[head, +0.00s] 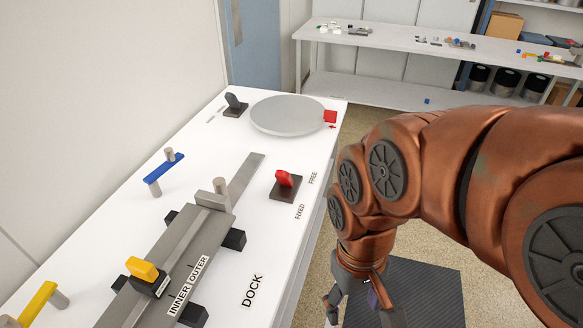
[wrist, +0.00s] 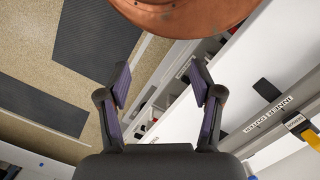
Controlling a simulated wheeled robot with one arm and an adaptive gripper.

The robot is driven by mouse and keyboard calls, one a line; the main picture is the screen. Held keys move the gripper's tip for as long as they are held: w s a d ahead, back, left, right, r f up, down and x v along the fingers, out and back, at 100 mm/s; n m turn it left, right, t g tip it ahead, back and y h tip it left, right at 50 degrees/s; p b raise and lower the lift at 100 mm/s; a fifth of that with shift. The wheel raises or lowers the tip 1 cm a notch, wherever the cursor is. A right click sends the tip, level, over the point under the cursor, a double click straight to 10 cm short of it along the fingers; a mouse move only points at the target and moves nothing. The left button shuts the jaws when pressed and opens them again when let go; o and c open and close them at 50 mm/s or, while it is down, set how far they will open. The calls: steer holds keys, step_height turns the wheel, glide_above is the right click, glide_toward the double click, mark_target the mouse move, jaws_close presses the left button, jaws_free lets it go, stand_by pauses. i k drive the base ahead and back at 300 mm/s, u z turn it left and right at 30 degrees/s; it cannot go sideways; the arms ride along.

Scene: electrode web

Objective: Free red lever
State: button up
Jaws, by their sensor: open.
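The red lever (head: 284,179) stands on a small dark base on the white table, beside the printed words FIXED (head: 300,212) and FREE (head: 313,178). I cannot tell clearly which word it points to. My gripper (head: 352,302) is off the table's right edge, low and over the floor, apart from the lever. In the wrist view my gripper (wrist: 160,84) has its two fingers spread with nothing held between them. I cannot make out the red lever in the wrist view.
A grey rail assembly with a yellow lever (head: 142,268) lies along the table. A grey disc (head: 287,115) with a red block (head: 330,116) at its edge is at the far end. A blue handle (head: 163,169) stands at left. The floor beside the table has a dark mat (head: 430,290).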

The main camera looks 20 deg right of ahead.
mark_target(284, 177)
steer(key=u, duration=0.1)
steer(key=k, duration=0.45)
steer(key=z, duration=0.3)
steer(key=i, duration=0.1)
steer(key=u, duration=1.5)
